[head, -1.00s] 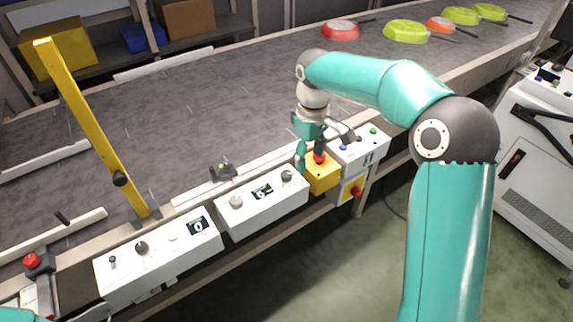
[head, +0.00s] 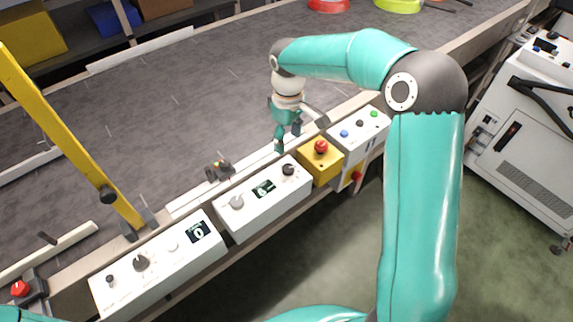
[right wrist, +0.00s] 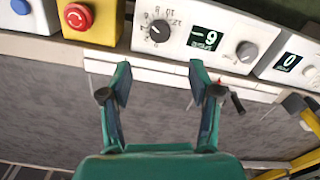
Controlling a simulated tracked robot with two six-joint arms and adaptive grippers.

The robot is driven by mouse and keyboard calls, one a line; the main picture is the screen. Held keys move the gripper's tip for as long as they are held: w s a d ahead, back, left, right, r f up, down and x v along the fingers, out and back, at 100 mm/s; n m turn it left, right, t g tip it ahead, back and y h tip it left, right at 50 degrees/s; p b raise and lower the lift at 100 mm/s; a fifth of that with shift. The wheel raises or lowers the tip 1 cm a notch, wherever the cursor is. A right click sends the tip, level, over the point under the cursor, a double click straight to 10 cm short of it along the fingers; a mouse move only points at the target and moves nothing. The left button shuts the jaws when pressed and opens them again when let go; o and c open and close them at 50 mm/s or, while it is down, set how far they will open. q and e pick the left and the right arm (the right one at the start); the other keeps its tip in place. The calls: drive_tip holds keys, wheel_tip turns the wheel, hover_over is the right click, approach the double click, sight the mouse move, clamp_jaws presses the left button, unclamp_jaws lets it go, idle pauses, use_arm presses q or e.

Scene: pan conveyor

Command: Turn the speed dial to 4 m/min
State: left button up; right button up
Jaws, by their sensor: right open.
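The black dial (head: 289,169) is at the right end of the middle white control box (head: 252,213). In the right wrist view the dial (right wrist: 159,31) has a printed number scale around it. A display (head: 264,189) beside the dial shows a digit, upside down in the right wrist view (right wrist: 206,39); I cannot read it surely. A grey knob (head: 236,202) is at the box's other end. My right gripper (head: 287,138) is open and empty, pointing down just behind the dial, apart from it. Its open fingers (right wrist: 158,72) stand before the dial in the right wrist view. My left gripper is out of view.
A yellow box with a red mushroom button (head: 321,146) stands right of the dial. Beyond it is a white button box (head: 358,130). A left control box (head: 160,265) shows 0. A yellow post (head: 70,135) rises at left. The conveyor belt (head: 150,120) nearby is clear.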

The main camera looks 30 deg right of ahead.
sight(288, 168)
wheel_tip(288, 168, down, 12)
drive_tip(key=shift+s+r+p, duration=0.1)
drive_tip(key=shift+r+p, duration=0.15)
drive_tip(key=shift+p, duration=0.15)
drive_tip(key=shift+c, duration=0.2)
drive_tip(key=c, duration=1.1)
drive_tip(key=shift+a, duration=0.2)
drive_tip(key=shift+d, duration=0.15)
